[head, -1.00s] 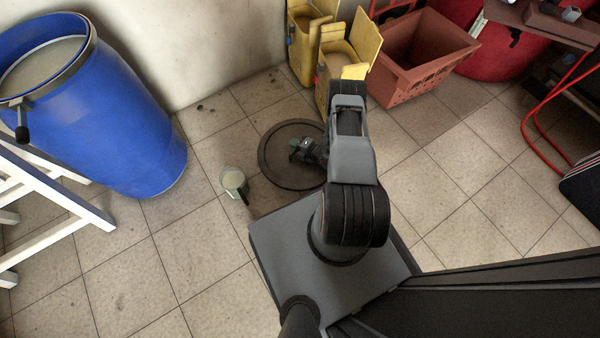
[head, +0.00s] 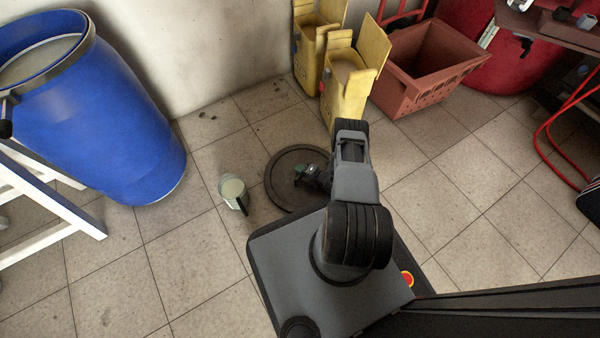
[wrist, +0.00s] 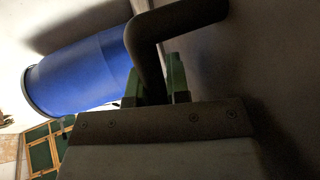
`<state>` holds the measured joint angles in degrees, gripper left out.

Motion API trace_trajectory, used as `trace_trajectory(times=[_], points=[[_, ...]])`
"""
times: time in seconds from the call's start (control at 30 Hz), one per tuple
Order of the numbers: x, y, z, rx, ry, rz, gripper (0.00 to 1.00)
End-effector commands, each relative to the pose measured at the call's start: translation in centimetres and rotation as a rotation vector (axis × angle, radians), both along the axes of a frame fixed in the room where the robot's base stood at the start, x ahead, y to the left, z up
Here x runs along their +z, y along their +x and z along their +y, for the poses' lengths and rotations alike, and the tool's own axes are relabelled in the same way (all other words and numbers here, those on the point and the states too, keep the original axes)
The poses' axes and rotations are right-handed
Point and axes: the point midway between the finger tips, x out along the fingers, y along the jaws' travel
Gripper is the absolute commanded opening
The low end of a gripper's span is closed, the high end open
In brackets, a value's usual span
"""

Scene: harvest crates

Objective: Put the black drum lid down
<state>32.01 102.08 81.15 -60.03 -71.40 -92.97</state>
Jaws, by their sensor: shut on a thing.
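The black drum lid (head: 281,191) is a dark round disc low over the tiled floor in the head view, just beyond my base. I cannot tell whether its underside touches the floor. My gripper (head: 303,173) is over the lid and partly hidden by my arm. In the wrist view my gripper (wrist: 157,88) has green fingers shut on the lid's dark bent handle (wrist: 150,60). The lid's right side is partly hidden behind my arm.
A tilted open blue drum (head: 120,115) stands left beside a white wooden frame (head: 60,215). A pale jug (head: 232,189) stands just left of the lid. Yellow containers (head: 345,95) and a red-brown crate (head: 430,70) are behind. Bare tiles lie right.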

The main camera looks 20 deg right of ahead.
Motion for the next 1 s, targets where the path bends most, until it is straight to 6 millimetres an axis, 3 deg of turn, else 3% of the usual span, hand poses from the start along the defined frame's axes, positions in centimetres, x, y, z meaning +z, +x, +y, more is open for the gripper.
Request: trace_trajectory(times=[0.33,0.37,0.63,1.0], points=[[-0.18,0.04,0.0,0.0,0.0,-0.002,0.0],[-0.3,-0.02,0.02,0.0,0.0,0.0,0.17],[-0.25,0.01,0.02,0.0,0.0,0.0,0.42],[0.51,-0.32,-0.47,0.001,0.0,-0.001,0.42]])
